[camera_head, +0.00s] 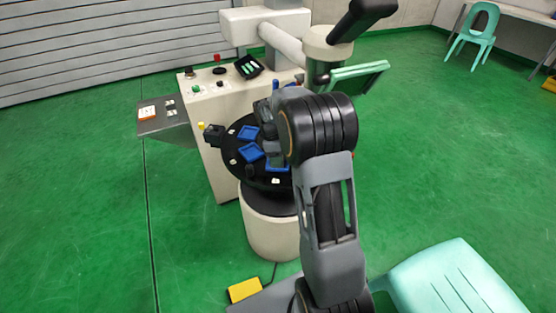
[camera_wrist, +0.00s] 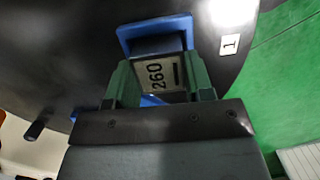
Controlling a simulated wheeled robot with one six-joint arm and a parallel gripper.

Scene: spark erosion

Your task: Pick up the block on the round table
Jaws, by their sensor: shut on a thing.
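The block (camera_wrist: 162,72) has a pale label reading 260 and shows in the wrist view between the two dark green fingers of my gripper (camera_wrist: 162,76). The fingers are shut on its sides. A blue holder (camera_wrist: 154,30) frames the block's far end, and some blue shows beside the near fingers. I cannot tell whether the block is lifted clear of the holder. The black round table (camera_head: 262,181) lies under my arm in the head view and also fills much of the wrist view (camera_wrist: 60,60). In the head view my arm hides the block and most of my gripper.
Several blue holders (camera_head: 250,152) lie on the round table. A number 1 tag (camera_wrist: 230,45) is near its edge. The beige machine (camera_head: 220,165) stands behind and left. A yellow pedal (camera_head: 244,290) and a turquoise chair (camera_head: 450,285) are on the floor, and green floor is clear at left.

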